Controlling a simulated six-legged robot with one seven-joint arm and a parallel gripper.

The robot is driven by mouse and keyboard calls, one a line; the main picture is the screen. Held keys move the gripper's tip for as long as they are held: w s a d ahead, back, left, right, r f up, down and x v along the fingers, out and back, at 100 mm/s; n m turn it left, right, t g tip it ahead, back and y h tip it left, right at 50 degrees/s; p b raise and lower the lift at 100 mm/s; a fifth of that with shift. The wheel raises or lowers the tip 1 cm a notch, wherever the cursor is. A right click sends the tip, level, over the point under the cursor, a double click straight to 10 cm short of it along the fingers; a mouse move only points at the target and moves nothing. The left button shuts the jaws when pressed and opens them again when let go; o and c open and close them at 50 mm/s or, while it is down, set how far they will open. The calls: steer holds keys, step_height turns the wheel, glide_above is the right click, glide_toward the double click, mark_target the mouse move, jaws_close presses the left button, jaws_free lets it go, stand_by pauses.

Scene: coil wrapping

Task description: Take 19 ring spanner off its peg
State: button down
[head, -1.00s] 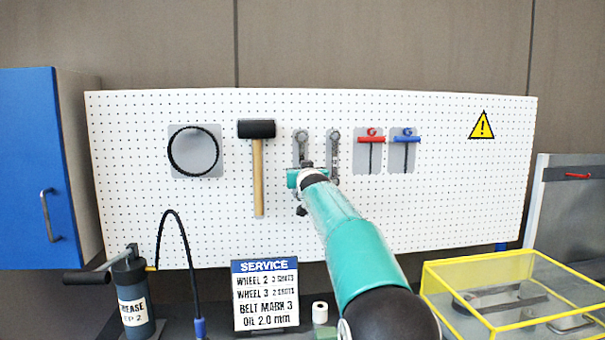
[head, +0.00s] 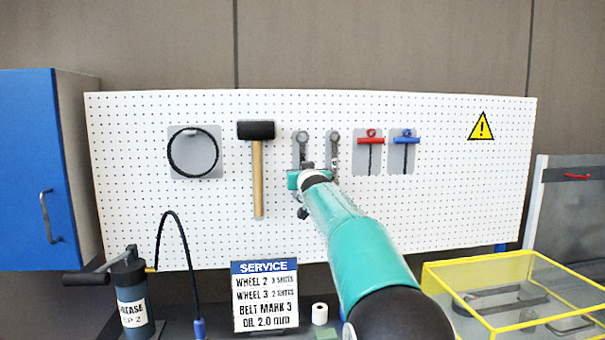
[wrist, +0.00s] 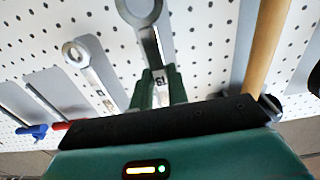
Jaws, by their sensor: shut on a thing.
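The 19 ring spanner (wrist: 150,38) is a grey metal spanner held between the two green fingers of my gripper (wrist: 161,84). The fingers are shut on its shank, at a label that reads 19 upside down in the wrist view. Its ring end points away from my gripper. In the head view the spanner (head: 302,139) is upright in front of the white pegboard (head: 200,225), its lower part hidden by my gripper (head: 308,180). I cannot tell whether its ring is still on the peg.
A second ring spanner (head: 333,143) hangs close on the right. Red (head: 370,141) and blue (head: 404,140) T-handle tools hang beyond it. A hammer (head: 257,165) and a black ring-shaped belt (head: 193,153) hang to the left. A yellow-framed case (head: 500,327) stands lower right.

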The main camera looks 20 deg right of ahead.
steer(key=shift+s+a, duration=0.2)
steer(key=shift+s, duration=0.75)
steer(key=shift+s+a, duration=0.2)
steer(key=shift+s, duration=0.7)
steer(key=shift+s+a, duration=0.2)
steer(key=shift+s, duration=0.75)
